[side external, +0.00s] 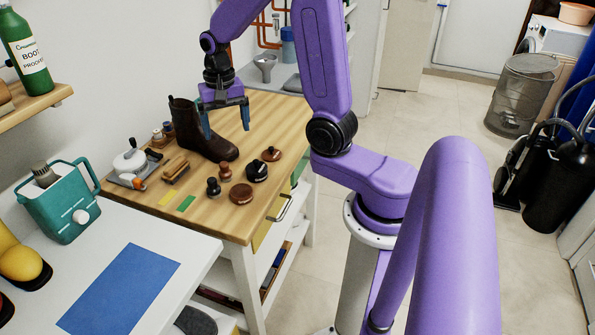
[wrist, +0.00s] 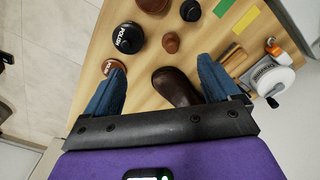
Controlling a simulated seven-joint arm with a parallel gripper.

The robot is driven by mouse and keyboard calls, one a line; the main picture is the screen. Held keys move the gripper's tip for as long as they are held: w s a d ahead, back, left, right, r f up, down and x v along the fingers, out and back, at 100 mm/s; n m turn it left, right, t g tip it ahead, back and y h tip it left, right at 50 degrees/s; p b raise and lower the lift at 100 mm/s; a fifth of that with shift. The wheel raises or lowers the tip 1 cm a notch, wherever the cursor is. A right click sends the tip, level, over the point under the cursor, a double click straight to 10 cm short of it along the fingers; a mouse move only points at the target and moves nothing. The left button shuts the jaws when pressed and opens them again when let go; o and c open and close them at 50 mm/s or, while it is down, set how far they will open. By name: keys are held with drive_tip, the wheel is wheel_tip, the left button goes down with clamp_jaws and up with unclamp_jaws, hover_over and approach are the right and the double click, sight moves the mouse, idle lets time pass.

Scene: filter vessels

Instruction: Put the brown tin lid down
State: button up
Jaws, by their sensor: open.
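A round brown lid-like piece with white POLISH lettering (side external: 271,154) lies on the wooden worktop at the right of the boot; it also shows in the wrist view (wrist: 113,66), by the tip of the left finger. I cannot tell whether a tin is under it. A plain brown round tin (side external: 241,192) sits near the front edge, partly cut off in the wrist view (wrist: 152,4). My gripper (side external: 227,133) is open and empty, above the boot area. In the wrist view its blue fingers (wrist: 160,65) are wide apart, with the boot toe between them.
A brown boot (side external: 192,135) stands upright beneath my gripper. A black POLISH tin (side external: 257,171), two small bottles (side external: 224,172), a brush (side external: 175,170) and a white-and-grey device (side external: 130,162) share the worktop. Bare wood shows at the far right of the worktop.

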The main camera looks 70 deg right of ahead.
drive_tip(key=s+a+r+n, duration=0.2)
drive_tip(key=s+a+n, duration=0.7)
drive_tip(key=a+n, duration=0.2)
drive_tip(key=s+a+n, duration=0.3)
drive_tip(key=s+n, duration=0.7)
drive_tip(key=s, duration=0.4)
drive_tip(key=shift+s+r+n, duration=0.3)
drive_tip(key=shift+s+n, duration=0.05)
drive_tip(key=shift+n, duration=0.05)
